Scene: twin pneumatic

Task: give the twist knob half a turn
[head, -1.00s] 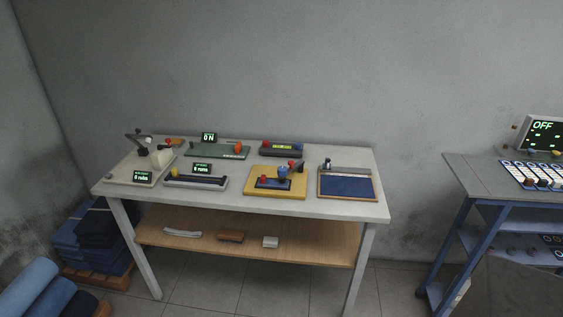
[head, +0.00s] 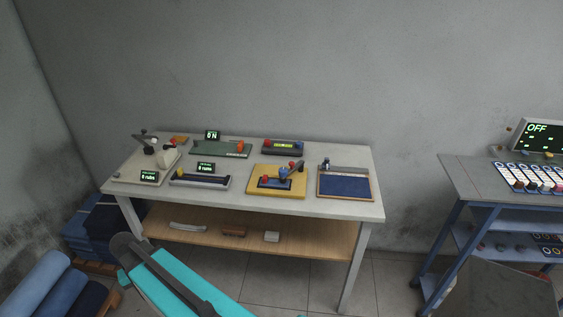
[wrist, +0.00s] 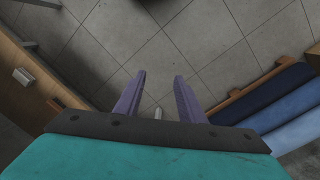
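I cannot tell for sure which part is the twist knob. One candidate is the small orange knob (head: 240,146) on the green board at the back of the grey table. Another is the blue knob (head: 284,172) on the yellow base at the front. Both are small in the head view. My gripper (wrist: 159,76) is open and empty in the wrist view, its two purple fingers apart above the tiled floor. My teal arm shows low in the head view, in front of the table and well away from both knobs.
The grey table (head: 340,209) also holds a blue-topped tray (head: 346,186), a black bar device (head: 200,181) and a lever device (head: 150,160). Its wooden lower shelf (head: 320,244) holds small blocks. Blue rolls (head: 45,285) lie at left. A blue cart (head: 449,212) stands at right.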

